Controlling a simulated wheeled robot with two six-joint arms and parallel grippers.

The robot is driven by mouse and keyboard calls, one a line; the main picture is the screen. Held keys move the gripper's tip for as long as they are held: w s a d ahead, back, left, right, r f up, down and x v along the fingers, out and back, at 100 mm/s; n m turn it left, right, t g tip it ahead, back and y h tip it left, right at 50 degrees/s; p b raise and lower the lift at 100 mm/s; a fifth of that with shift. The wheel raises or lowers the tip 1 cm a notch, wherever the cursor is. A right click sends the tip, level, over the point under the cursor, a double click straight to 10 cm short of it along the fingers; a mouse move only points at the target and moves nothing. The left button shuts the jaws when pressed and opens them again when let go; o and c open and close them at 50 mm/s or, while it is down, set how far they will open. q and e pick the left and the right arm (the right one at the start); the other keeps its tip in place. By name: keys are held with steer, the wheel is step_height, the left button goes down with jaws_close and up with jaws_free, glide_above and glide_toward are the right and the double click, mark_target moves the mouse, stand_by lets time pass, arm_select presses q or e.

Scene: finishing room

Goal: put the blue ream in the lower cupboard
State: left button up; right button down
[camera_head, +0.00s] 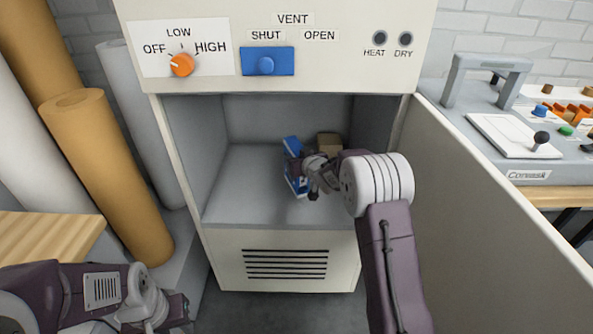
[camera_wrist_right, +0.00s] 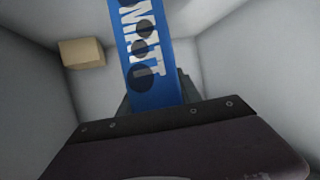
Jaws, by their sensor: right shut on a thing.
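The blue ream (camera_head: 296,181) is inside the open lower cupboard (camera_head: 235,205), partly hidden by my right gripper (camera_head: 305,172). In the right wrist view the blue ream (camera_wrist_right: 152,60) shows white lettering and dark round marks, and it rises from between my right jaws (camera_wrist_right: 155,105). My right gripper is shut on it. I cannot tell whether the ream touches the cupboard floor. My left gripper (camera_head: 172,312) is low at the left front, outside the cupboard, and its fingers are too unclear to judge.
A tan box (camera_head: 329,144) stands at the cupboard's back right; it also shows in the right wrist view (camera_wrist_right: 82,53). The cupboard door (camera_head: 485,215) is swung open on the right. Tall rolls (camera_head: 105,170) stand outside left.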

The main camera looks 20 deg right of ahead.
steer(key=shift+f+b, duration=1.25)
steer(key=shift+f, duration=0.8)
steer(key=c, duration=0.8)
jaws_free()
steer(key=shift+s, duration=0.1)
steer(key=shift+s+r, duration=0.2)
steer(key=shift+r, duration=0.05)
steer(key=p+v, duration=0.3)
steer(key=v, duration=0.8)
steer(key=shift+s+d+p, duration=0.1)
steer(key=shift+s+p, duration=0.15)
steer(key=shift+p, duration=0.05)
